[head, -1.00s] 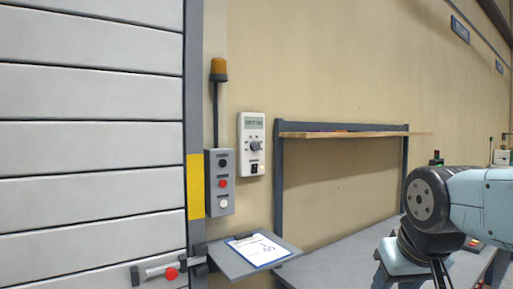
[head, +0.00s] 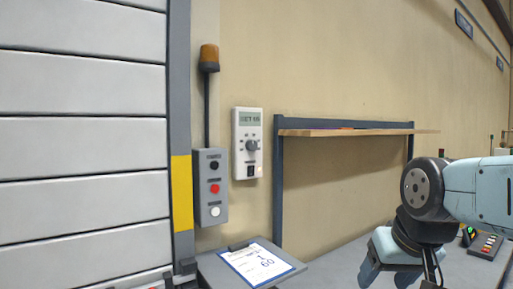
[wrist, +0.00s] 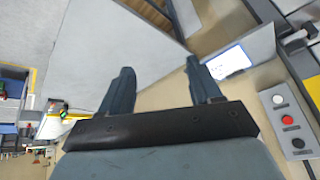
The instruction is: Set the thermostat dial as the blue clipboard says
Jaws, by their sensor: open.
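The white thermostat (head: 236,143) hangs on the beige wall, with a small greenish display (head: 250,119) whose text is too small to read surely. My gripper (wrist: 163,80) is open and empty, fingers apart. In the head view it hangs at the lower right, well away from the thermostat.
A grey button box (head: 210,188) with black, red and white buttons and an amber beacon (head: 209,57) stands left of the thermostat. A slatted shutter door (head: 80,140) fills the left. A wooden shelf (head: 350,132) and a grey bench (head: 340,262) are at right.

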